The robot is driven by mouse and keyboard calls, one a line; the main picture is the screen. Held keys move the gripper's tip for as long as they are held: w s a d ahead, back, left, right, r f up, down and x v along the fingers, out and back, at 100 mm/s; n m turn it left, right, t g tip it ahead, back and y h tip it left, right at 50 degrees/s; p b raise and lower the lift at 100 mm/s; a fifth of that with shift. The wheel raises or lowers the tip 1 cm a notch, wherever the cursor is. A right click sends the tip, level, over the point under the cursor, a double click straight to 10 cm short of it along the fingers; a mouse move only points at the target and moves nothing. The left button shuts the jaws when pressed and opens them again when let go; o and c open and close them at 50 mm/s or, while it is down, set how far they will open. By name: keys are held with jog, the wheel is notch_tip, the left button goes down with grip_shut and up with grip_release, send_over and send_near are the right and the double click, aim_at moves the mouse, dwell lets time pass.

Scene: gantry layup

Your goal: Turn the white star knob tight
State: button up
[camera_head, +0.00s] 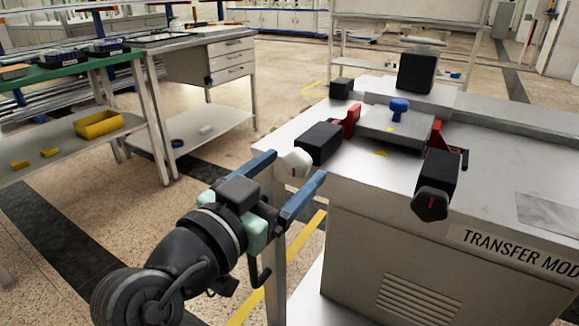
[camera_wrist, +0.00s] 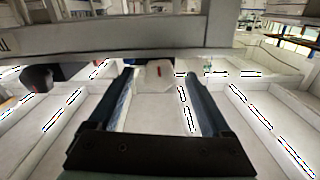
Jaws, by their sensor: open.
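The white star knob (camera_head: 294,163) is on the near left side of the transfer module, at the front end of a black block. It has a red mark on its face. My gripper (camera_head: 296,168) is open in front of it, its two blue fingers reaching towards the knob. In the wrist view the white star knob (camera_wrist: 155,76) appears between the fingertips of my gripper (camera_wrist: 155,80), with a gap showing on each side. I cannot tell how far the fingertips overlap the knob in depth.
A black star knob (camera_head: 431,204) with a red mark is on the right black block. A green-topped bench (camera_head: 60,70) and a drawer table (camera_head: 205,62) stand left. Floor between is open.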

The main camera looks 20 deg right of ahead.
jog(key=p+v, duration=0.2)
jog(key=v, duration=1)
jog(key=shift+p, duration=0.4)
jog(key=shift+s, duration=0.1)
